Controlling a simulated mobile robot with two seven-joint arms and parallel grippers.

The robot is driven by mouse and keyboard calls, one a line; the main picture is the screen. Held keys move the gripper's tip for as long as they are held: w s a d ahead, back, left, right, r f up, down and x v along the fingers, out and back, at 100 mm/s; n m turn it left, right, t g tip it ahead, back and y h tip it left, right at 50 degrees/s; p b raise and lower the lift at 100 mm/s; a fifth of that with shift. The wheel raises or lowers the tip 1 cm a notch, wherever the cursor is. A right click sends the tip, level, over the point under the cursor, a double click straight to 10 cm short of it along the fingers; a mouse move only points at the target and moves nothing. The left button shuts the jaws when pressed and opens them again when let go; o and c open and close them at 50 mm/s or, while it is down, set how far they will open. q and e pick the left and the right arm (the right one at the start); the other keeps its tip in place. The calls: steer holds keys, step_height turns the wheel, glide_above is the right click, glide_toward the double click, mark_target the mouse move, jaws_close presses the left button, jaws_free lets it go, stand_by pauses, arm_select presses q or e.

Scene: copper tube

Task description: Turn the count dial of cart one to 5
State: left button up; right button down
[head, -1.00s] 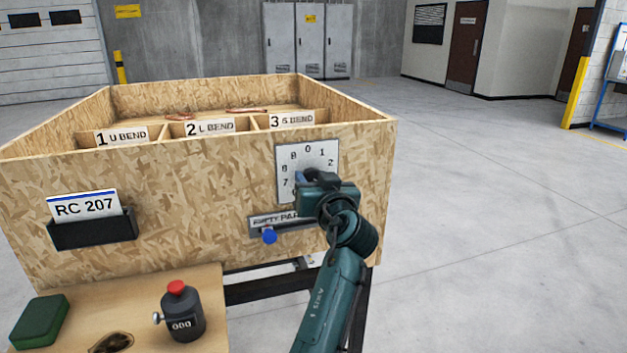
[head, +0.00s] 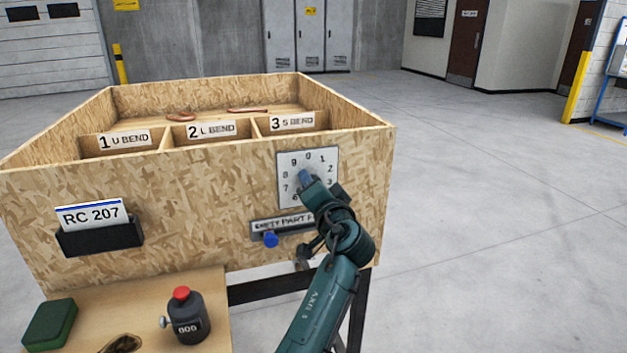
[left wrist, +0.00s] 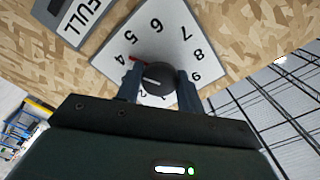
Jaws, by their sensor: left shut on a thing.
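The count dial's white plate (head: 291,164), with digits around it, is on the front of the wooden cart (head: 200,230), near its right end. My left gripper (head: 305,178) is at the middle of the plate and covers part of it. In the left wrist view the round black knob (left wrist: 157,77) sits between the two fingers of my left gripper (left wrist: 158,88), which are shut on it. Digits 4 to 9 show around the knob there; lower digits are partly hidden. My right gripper is not in view.
Below the dial is an EMPTY/PART/FULL strip (head: 283,224) with a blue knob (head: 271,239) at its left. A black card holder (head: 100,238) hangs further left. Floor is clear at right.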

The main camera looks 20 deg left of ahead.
arm_select(q)
steer(key=m+p, duration=0.2)
steer(key=m, duration=0.2)
steer(key=shift+r+m, duration=0.15)
steer(key=shift+m, duration=0.25)
stand_by(0.4)
steer(key=o, duration=1)
